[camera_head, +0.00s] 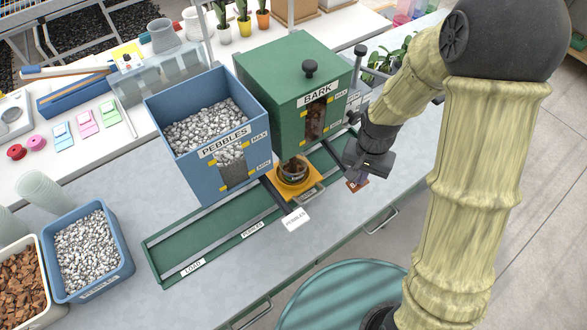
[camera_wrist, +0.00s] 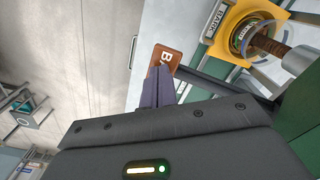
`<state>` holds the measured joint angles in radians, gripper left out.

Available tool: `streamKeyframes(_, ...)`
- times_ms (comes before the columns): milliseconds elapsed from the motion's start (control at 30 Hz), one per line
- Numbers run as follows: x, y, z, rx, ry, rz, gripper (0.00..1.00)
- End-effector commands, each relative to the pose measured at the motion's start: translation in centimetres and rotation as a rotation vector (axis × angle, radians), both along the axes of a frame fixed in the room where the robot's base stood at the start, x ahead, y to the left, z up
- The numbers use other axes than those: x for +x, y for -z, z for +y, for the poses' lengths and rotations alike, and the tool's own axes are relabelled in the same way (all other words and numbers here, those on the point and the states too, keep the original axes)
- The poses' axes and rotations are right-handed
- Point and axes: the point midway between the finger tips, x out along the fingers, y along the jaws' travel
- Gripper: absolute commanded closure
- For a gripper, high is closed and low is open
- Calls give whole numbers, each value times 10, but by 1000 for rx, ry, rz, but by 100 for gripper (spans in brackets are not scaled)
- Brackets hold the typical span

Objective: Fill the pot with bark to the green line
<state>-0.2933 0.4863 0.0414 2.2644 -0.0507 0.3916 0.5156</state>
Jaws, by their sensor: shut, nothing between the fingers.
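A clear pot (camera_head: 292,172) sits on a yellow carriage (camera_head: 312,190) in front of the green bark hopper (camera_head: 272,75). Brown bark shows at the pot's mouth. In the wrist view, a brown column (camera_wrist: 268,43), apparently bark, spans between the clear pot (camera_wrist: 244,36) and the hopper side. I cannot make out the green line or the fill level. My gripper (camera_head: 358,178) is shut and empty at the brown bark tag (camera_head: 357,185). In the wrist view, my fingertips (camera_wrist: 160,72) overlap the brown tag (camera_wrist: 168,56); whether they touch it is unclear.
The blue pebble hopper (camera_head: 182,145) stands left of the bark hopper, with a white pebbles tag (camera_head: 295,219) in front. A green rail tray (camera_head: 205,250) runs below. Tubs of bark (camera_head: 45,315) and pebbles (camera_head: 127,262) stand at lower left. The front bench strip is clear.

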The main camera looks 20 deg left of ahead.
Motion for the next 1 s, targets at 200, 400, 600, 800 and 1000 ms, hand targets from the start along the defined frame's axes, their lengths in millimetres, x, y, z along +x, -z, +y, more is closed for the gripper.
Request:
streamKeyframes(200, 0, -17, 0, 0, 0, -1, 100)
streamKeyframes(400, 0, -50, 0, 0, 0, 0, 100)
streamKeyframes(600, 0, -79, 0, 0, -1, -1, 100)
streamKeyframes(800, 0, -80, 0, 0, -1, 0, 100)
streamKeyframes(1000, 0, -80, 0, 0, 0, 0, 100)
